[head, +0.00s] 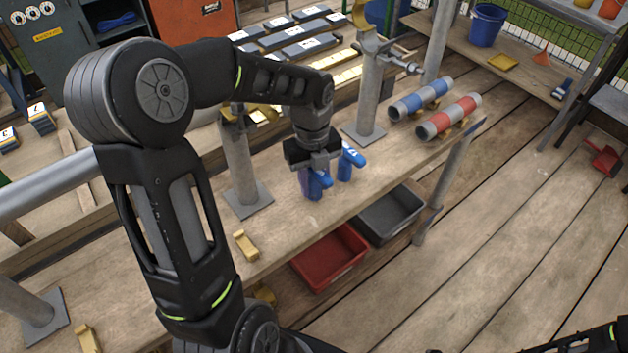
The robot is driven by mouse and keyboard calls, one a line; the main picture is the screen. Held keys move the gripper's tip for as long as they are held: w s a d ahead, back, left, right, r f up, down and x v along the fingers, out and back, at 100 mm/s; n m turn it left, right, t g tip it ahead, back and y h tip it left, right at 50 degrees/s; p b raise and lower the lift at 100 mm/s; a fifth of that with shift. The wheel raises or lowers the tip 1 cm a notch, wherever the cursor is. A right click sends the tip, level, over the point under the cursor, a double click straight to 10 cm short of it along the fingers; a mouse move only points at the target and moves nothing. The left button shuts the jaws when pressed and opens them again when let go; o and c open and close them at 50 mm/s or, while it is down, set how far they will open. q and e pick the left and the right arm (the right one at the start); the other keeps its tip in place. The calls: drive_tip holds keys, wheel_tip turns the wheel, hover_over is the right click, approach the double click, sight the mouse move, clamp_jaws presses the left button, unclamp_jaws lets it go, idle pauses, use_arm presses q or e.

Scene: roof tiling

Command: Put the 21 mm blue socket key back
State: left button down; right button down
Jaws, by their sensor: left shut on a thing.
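My left gripper (316,168) points down over the workbench (285,222), shut on a blue piece (317,186) that appears to be a socket key. A purple part (304,181) shows right beside it, partly hidden by the gripper. A second blue piece (347,163) of similar look stands upright just to the right, close to the gripper. No size mark can be read, so I cannot tell which is the 21 mm key. The lower end of the held piece is at or very near the bench top; contact is unclear. My right gripper is out of view.
Blue (420,98) and red (449,116) grey-ended cylinders lie on the bench to the right. Grey posts (240,170) stand on it. A brass-coloured bracket (245,245) lies near the front edge. Red (331,256) and dark grey (390,214) bins sit below.

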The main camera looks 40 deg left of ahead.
use_arm(q)
drive_tip(key=c, duration=1)
unclamp_jaws()
drive_tip(key=shift+c, duration=0.2)
drive_tip(key=r, duration=0.8)
drive_tip(key=r+p, duration=0.1)
drive_tip(key=r, duration=0.3)
drive_tip(key=shift+w+a+r, duration=0.1)
drive_tip(key=shift+a+r, duration=0.05)
drive_tip(key=shift+a, duration=0.1)
